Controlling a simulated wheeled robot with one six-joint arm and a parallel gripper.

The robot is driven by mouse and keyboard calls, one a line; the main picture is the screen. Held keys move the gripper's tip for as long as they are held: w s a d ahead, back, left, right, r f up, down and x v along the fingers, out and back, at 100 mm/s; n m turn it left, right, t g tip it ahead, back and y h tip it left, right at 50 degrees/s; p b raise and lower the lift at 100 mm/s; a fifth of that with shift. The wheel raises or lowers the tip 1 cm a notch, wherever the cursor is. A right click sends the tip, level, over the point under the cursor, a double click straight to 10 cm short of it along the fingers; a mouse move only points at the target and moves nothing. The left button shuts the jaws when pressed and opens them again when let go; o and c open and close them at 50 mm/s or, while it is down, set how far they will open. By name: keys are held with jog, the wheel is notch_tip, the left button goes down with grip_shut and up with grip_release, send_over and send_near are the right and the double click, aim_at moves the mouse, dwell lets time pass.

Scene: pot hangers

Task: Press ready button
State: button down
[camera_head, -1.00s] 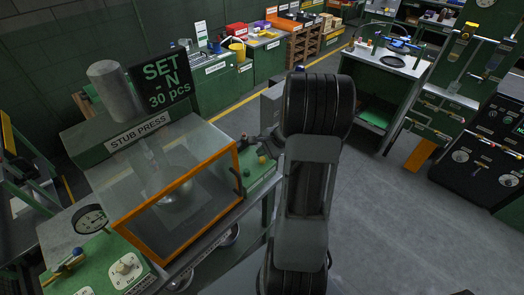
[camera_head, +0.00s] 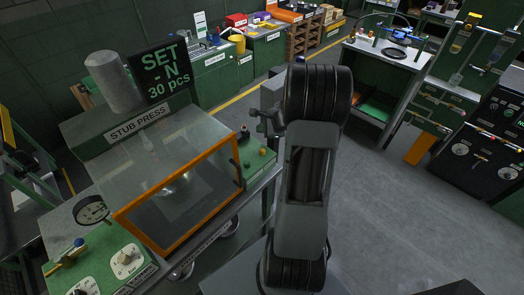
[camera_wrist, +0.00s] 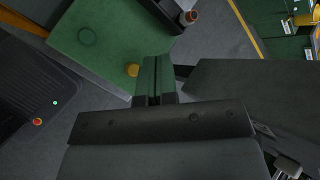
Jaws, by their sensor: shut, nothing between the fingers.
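A green panel (camera_head: 268,166) beside the stub press carries a yellow button (camera_head: 262,152) and a small green one (camera_head: 246,163). No label is readable on them, so I cannot tell which is the ready button. In the wrist view the panel (camera_wrist: 108,35) lies ahead and the yellow button (camera_wrist: 132,70) is just left of my gripper (camera_wrist: 157,62). The green fingertips are together with nothing between them. I cannot tell whether they touch the panel. In the head view my arm hides much of the gripper.
The stub press (camera_head: 112,80) with its orange-framed clear guard (camera_head: 180,205) stands directly left of the panel. Grey floor (camera_head: 385,215) is clear to the right; a green workbench (camera_head: 380,65) stands farther back.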

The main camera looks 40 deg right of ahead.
jog(key=b, duration=0.5)
send_over(262, 150)
notch_tip(262, 150, down, 7)
jog(key=shift+s+f, duration=0.1)
jog(key=shift+f+b, duration=0.5)
jog(key=shift+b, duration=0.05)
jog(key=shift+f+b, duration=1)
jog(key=shift+b, duration=0.2)
dwell(2.0)
jog(key=shift+r, duration=0.1)
dwell(0.3)
jog(key=shift+r+p, duration=0.65)
jog(key=shift+r, duration=0.25)
jog(key=shift+r, duration=0.1)
jog(key=shift+r+p, duration=1.8)
jog(key=shift+r, duration=0.65)
jog(key=shift+a+f, duration=0.1)
